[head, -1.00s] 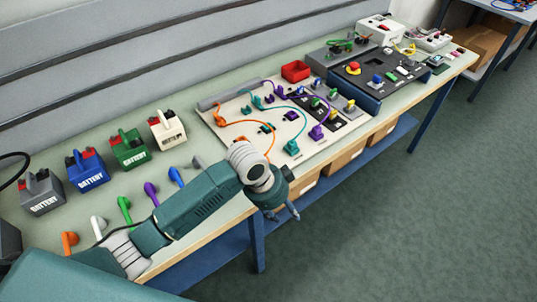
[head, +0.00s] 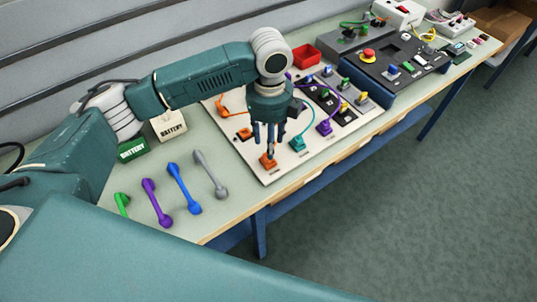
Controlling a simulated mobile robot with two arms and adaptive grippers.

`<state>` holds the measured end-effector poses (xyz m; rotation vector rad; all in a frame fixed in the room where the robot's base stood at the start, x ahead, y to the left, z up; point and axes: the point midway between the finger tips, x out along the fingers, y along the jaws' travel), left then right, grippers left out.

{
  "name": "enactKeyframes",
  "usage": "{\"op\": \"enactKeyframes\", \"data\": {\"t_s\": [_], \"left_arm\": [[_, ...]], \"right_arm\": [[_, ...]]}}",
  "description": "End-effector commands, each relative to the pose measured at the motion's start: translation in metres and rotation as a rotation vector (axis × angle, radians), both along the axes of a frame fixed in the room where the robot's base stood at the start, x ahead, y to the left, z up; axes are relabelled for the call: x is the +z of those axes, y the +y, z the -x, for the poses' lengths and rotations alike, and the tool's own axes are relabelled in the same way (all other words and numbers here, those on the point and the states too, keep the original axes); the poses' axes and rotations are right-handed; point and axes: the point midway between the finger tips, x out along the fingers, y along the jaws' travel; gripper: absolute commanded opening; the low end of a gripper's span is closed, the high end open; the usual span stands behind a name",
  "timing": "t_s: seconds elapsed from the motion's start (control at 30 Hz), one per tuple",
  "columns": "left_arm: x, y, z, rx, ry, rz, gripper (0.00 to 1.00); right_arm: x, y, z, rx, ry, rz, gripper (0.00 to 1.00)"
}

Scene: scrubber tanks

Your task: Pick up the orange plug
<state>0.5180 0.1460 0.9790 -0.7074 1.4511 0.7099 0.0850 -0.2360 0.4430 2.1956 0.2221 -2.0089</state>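An orange plug (head: 268,164) stands near the front edge of the cream board (head: 259,177). A second orange piece (head: 244,134) sits on the board a little further back, and an orange cable (head: 224,104) shows at the board's left side. My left gripper (head: 271,154) points down right at the front orange plug, with its fingertips at or just above the plug's top. The fingers overlap in this view, so I cannot tell whether they are open or closed on it. My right gripper is not in view.
A teal plug (head: 297,143) and a purple plug (head: 325,127) stand right of the gripper. A red tray (head: 306,55) and a dark control panel (head: 390,68) lie beyond.

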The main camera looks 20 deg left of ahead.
Motion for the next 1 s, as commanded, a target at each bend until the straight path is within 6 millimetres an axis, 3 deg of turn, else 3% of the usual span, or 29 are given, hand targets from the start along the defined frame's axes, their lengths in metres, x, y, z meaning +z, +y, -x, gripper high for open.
{"op": "enactKeyframes", "data": {"t_s": [0.17,0.4,0.53,0.8,0.87,1.0], "left_arm": [[-0.014,0.0,0.001,-0.001,0.0,0.0,0.41],[-0.044,0.002,0.005,0.001,0.004,0.0,0.41],[-0.06,0.001,0.003,0.0,-0.001,0.001,0.41],[-0.066,0.001,0.003,-0.001,-0.002,0.0,0.41],[-0.066,0.001,0.003,-0.001,-0.002,0.0,0.33],[-0.065,0.001,0.003,-0.001,-0.003,0.001,0.06]], "right_arm": [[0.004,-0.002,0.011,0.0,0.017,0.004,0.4],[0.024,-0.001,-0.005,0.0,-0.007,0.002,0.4],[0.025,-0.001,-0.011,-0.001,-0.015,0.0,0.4],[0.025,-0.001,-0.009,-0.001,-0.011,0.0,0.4],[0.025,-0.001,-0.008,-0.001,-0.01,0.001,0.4],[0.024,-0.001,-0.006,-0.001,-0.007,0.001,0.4]]}}
